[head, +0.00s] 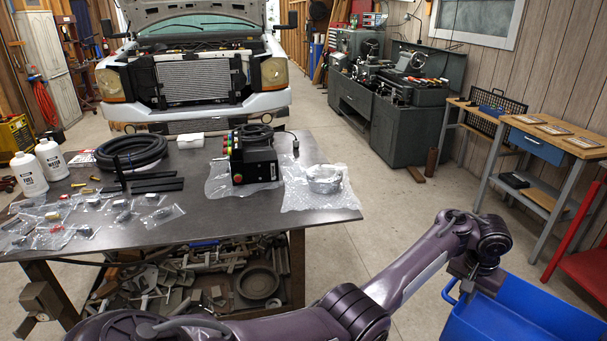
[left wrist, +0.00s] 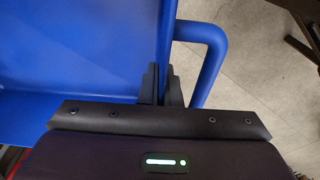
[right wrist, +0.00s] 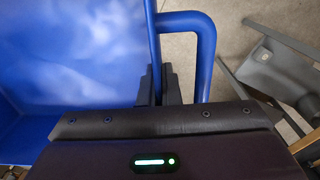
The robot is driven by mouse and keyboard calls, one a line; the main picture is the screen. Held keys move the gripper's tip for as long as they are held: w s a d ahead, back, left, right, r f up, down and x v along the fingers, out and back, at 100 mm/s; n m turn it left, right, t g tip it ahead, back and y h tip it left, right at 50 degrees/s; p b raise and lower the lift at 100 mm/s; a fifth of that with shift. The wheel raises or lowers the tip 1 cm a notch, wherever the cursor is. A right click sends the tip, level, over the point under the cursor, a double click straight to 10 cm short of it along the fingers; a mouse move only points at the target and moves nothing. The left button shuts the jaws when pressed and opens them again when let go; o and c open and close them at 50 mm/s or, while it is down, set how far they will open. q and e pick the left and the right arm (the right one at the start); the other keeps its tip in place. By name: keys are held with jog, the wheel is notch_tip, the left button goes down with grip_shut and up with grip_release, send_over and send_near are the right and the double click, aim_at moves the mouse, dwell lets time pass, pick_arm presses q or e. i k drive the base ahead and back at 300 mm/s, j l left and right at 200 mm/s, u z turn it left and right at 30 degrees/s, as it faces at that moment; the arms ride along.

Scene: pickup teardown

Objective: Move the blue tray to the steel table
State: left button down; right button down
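The blue tray (head: 530,312) is at the lower right of the head view, partly cut off by the frame edge. In the left wrist view its wall and looped handle (left wrist: 215,62) show, and my left gripper (left wrist: 162,85) has its fingers closed on the wall beside the handle. In the right wrist view the tray (right wrist: 70,60) also shows, and my right gripper (right wrist: 160,85) is closed on a wall beside another handle (right wrist: 207,55). My right gripper is out of the head view. The steel table (head: 215,214), with a dark grey top, stands ahead and to the left.
The table holds a control box (head: 253,160), a coiled black hose (head: 132,152), white bottles (head: 52,158), bagged parts and a bubble-wrapped part (head: 323,180). Its front right corner looks fairly bare. A workbench (head: 548,143) and red stand (head: 585,270) are at right. Open floor lies between.

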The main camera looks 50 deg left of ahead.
aim_at(236, 211)
jog(key=u, duration=1.4)
jog(key=i+u, duration=0.2)
jog(key=u, duration=0.4)
jog(key=i+j, duration=0.1)
jog(key=i, duration=0.7)
